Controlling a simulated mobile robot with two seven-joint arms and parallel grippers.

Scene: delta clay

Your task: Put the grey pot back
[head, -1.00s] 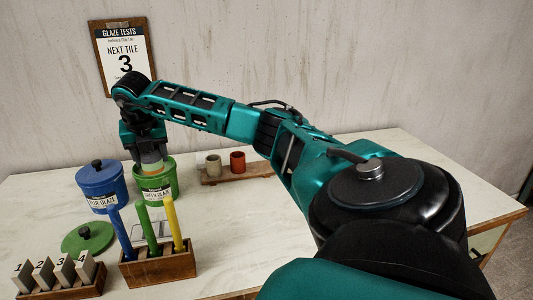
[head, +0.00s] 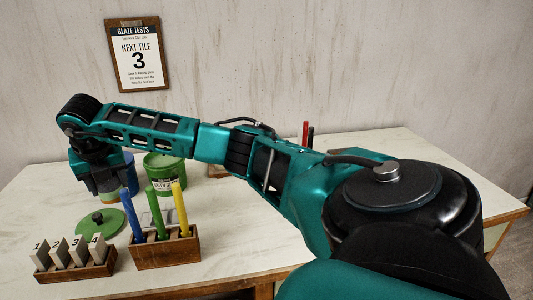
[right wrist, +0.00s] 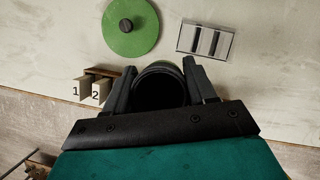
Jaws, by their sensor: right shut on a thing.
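My right gripper (head: 104,188) is shut on a small pot (head: 108,196) at the left of the table in the head view. My left gripper is not in view.
The green lid (head: 103,222) lies on the table near the gripper. Numbered tiles (head: 72,254) stand in a wooden block, beside a holder (head: 165,250) with blue, green and yellow handles. A slotted pale tray (right wrist: 205,40) lies nearby.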

